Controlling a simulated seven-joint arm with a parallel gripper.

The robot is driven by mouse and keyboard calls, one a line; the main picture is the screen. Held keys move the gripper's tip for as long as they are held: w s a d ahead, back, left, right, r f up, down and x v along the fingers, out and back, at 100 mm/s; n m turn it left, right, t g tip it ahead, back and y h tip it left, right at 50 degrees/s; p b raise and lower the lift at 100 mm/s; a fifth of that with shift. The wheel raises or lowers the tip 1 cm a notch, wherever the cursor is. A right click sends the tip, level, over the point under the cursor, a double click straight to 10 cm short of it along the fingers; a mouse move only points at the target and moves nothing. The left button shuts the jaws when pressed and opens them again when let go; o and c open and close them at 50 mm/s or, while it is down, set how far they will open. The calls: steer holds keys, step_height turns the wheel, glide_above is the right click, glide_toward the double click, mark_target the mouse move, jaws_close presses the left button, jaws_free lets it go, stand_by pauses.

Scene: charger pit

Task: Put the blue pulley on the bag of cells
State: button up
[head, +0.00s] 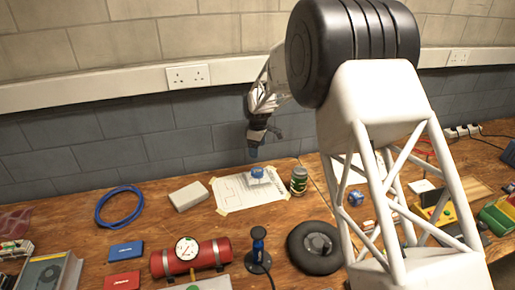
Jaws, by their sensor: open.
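My gripper (254,151) is open and points down at the back of the bench. It hangs above a small blue round piece (257,171) on a white taped sheet, apart from it as far as I can tell. Another blue round piece (355,197) with a pale centre lies to the right, seen close to my arm's lattice. Which of the two is the pulley I cannot tell for sure. A dark pink, crumpled bag-like thing (15,222) lies at the far left edge. It may be the bag of cells; its contents are too small to tell.
The white sheet (232,192) lies mid-bench, with a green can (299,181) to its right and a pale block (188,196) to its left.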

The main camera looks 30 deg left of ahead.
stand_by(0.6)
steer(key=s+d+r+m, duration=0.2)
steer(key=d+r, duration=0.4)
steer(key=d, duration=0.4)
steer(key=s+d+r+m+t, duration=0.1)
steer(key=d+r+m, duration=0.2)
steer(key=d+r, duration=0.5)
steer(key=s+d+r+m, duration=0.2)
steer(key=d+r, duration=0.3)
steer(key=d, duration=0.7)
steer(key=s+d+r+m, duration=0.3)
steer(key=s+d, duration=0.3)
steer(key=d, duration=0.3)
steer(key=s+d+r+m, duration=0.2)
steer(key=s+d+r, duration=0.1)
steer(key=s+d, duration=0.5)
steer(key=s+d+f+m, duration=0.1)
steer(key=s+d+m, duration=0.3)
steer(key=s+d, duration=0.4)
steer(key=s+d+f+m+t, duration=0.1)
steer(key=s+d+m, duration=0.3)
steer(key=s+d, duration=0.5)
steer(key=s+f, duration=0.1)
steer(key=s, duration=0.6)
steer(key=shift+s+f+t, duration=0.15)
steer(key=shift+s+t, duration=0.05)
steer(key=shift+t, duration=0.1)
